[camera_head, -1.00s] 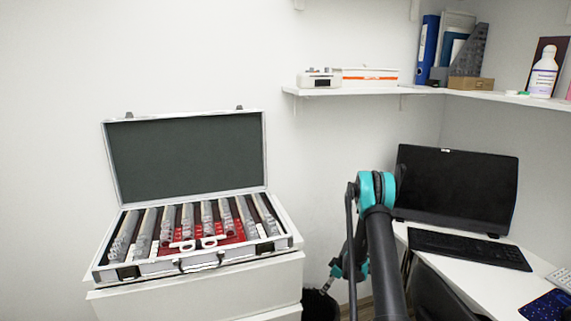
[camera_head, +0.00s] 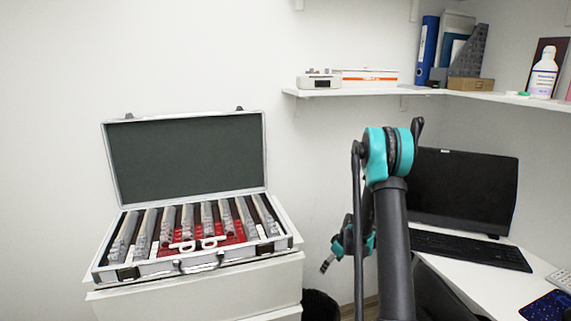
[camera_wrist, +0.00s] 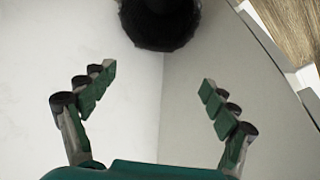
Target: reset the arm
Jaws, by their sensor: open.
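My gripper (camera_wrist: 158,85) is open and empty in the wrist view, its two fingers spread wide with nothing between the tips. Pale wall and a dark round object (camera_wrist: 160,22) show beyond it. In the head view my arm rises at the right of centre, with its teal joint at the top. The lower arm end hangs behind the upright link, left of it; from this view the fingers are too small to judge.
An open lens case (camera_head: 190,262) stands on a white cabinet (camera_head: 200,295) at the left. A desk (camera_head: 480,280) with a monitor (camera_head: 465,190) and keyboard (camera_head: 470,249) is at the right. A wall shelf (camera_head: 370,92) holds boxes and binders. A dark bin (camera_head: 320,305) stands on the floor.

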